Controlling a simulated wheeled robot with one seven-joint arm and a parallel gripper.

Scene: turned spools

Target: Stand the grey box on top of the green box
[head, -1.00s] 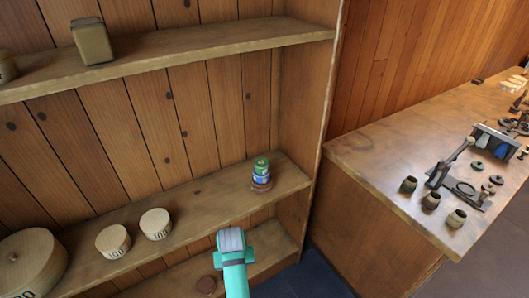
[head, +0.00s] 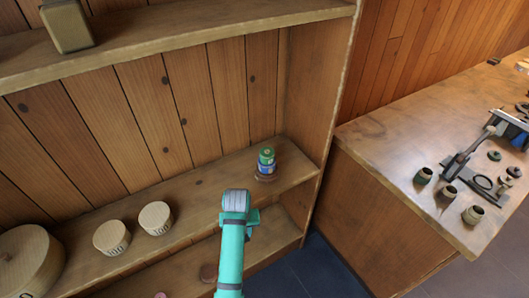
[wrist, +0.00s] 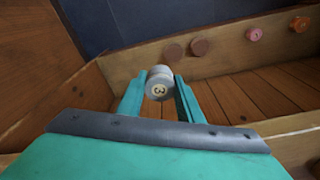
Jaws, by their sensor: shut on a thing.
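My gripper (wrist: 158,98) is shut on the grey box (wrist: 160,76), a small round grey piece with a "3" on its pale end, between the two teal fingers in the wrist view. In the head view my teal arm reaches up from the bottom, and I cannot make out the fingers there. The green box (head: 266,154) is a small round piece on the lower shelf, near its right end. It sits on top of a blue piece (head: 266,167), which rests on a brown one (head: 265,178). My arm's end is left of and nearer than this stack.
Round wooden boxes (head: 154,218) stand left on the same shelf. An upper shelf (head: 190,38) runs above, holding an olive canister (head: 67,27). The shelf's side panel (head: 318,110) stands right of the stack. A workbench (head: 400,150) with small pots is farther right.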

